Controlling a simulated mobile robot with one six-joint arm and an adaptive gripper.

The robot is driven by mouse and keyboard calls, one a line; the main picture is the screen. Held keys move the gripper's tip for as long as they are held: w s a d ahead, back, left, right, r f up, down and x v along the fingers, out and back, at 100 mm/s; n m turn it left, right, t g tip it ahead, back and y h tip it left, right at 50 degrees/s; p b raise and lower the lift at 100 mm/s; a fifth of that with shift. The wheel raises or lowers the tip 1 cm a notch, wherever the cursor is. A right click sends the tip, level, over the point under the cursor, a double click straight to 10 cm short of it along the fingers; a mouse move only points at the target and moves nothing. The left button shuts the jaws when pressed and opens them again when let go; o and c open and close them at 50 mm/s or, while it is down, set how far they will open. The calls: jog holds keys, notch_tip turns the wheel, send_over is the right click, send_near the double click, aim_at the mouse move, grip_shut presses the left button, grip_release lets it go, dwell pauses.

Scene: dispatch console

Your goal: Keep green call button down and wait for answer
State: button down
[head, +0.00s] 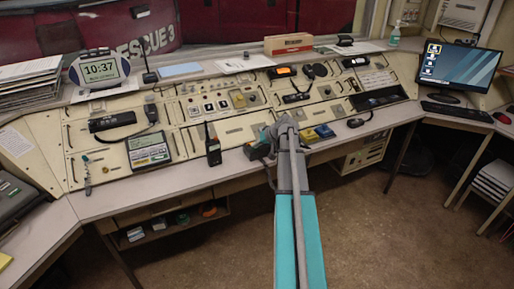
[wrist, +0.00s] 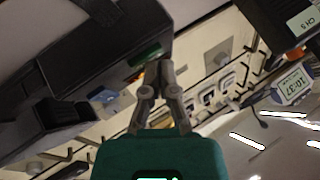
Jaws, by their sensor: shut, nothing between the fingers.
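In the wrist view, the green call button (wrist: 147,54) shows as a green strip on the dark panel edge. My gripper (wrist: 159,66) is shut and empty, with its fingertips together right at the near end of the green strip. The tips overlap it in the picture; I cannot tell how far down it is pressed. In the head view my arm reaches over the desk to the console and hides the green button. The yellow button (head: 308,136) and blue button (head: 325,131) show just right of my arm. No answer signal is clearly visible.
A clock (head: 99,70) reads 10:37. A monitor (head: 458,68) stands at the right. The floor (head: 390,235) in front is clear.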

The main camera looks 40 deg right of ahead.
aim_at(254, 149)
jog(key=shift+r+p, duration=0.55)
jog(key=shift+r, duration=0.1)
jog(key=shift+r+p, duration=2.5)
jog(key=shift+a, duration=0.1)
jog(key=shift+w+a, duration=0.1)
jog(key=shift+a, duration=0.2)
jog(key=a+n+g+p, duration=0.2)
jog(key=a+g, duration=0.1)
jog(key=a, duration=1.1)
jog(key=s+a+n+g+h+p, duration=0.1)
jog(key=s+a+g+p, duration=0.1)
jog(key=s+a, duration=0.3)
jog(key=s+a+r+g+h+p, duration=0.1)
jog(key=s+a, duration=0.5)
jog(key=a, duration=0.7)
jog(key=s+a+r+n+g+h+p, duration=0.1)
jog(key=s+a+g+p, duration=0.1)
jog(key=s+a, duration=0.3)
jog(key=a+p, duration=0.1)
jog(key=a, duration=0.3)
jog(key=shift+s+a+r+n+g, duration=0.25)
jog(key=shift+s+a+n+g, duration=0.05)
jog(key=shift+a, duration=0.1)
